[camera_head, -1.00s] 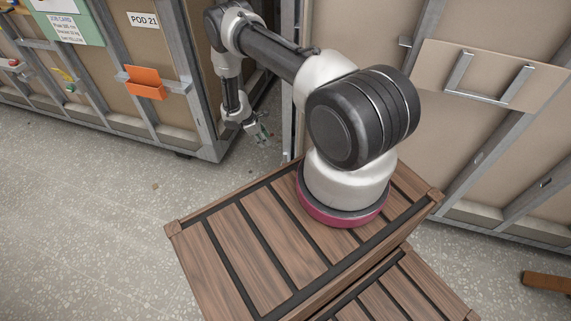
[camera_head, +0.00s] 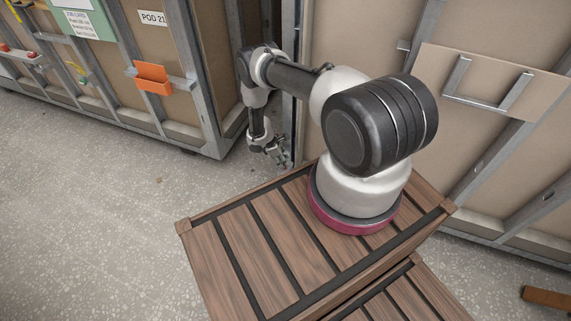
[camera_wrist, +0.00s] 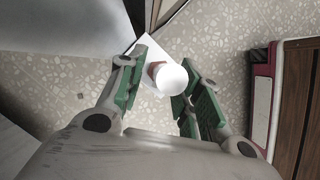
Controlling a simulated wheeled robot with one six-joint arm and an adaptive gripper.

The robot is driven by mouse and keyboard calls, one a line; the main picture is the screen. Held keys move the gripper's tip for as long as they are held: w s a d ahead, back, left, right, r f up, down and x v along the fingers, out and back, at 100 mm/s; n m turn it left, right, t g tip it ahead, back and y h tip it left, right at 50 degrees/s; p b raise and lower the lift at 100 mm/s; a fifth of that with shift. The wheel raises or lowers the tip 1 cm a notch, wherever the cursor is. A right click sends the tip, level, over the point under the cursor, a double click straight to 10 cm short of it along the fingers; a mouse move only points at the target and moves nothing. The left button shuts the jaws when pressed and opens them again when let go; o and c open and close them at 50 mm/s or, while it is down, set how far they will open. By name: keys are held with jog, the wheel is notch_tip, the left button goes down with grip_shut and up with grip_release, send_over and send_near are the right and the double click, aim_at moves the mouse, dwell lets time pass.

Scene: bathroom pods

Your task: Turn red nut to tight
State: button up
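My gripper (camera_head: 281,156) hangs low at the end of the folded arm, beside the corner of the wooden-topped platform. In the wrist view my gripper (camera_wrist: 163,70) has its two green-padded fingers apart. A white round object (camera_wrist: 171,79) with a brown side shows between the fingertips, over a white flat piece (camera_wrist: 150,46). I cannot tell whether the fingers touch it. No red nut can be made out for certain. A small red part (camera_head: 5,47) sits on the pod frame at the far left edge, too small to identify.
The pod marked POD 21 (camera_head: 105,65) stands at left with an orange holder (camera_head: 152,77) on it. Another pod wall (camera_head: 370,45) stands close behind my arm. Open speckled floor (camera_head: 85,190) lies at left. An orange-brown bar (camera_head: 547,299) lies at lower right.

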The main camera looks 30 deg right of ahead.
jog(key=shift+x, duration=1.4)
jog(key=c, duration=0.7)
jog(key=shift+m, duration=0.3)
jog(key=m+g, duration=0.1)
jog(key=m, duration=0.2)
jog(key=shift+w+m+y, duration=0.1)
jog(key=shift+m+y, duration=0.2)
jog(key=shift+y, duration=0.1)
jog(key=shift+a+m+g+y, duration=0.1)
jog(key=shift+m+g+y, duration=0.4)
jog(key=shift+m, duration=1.2)
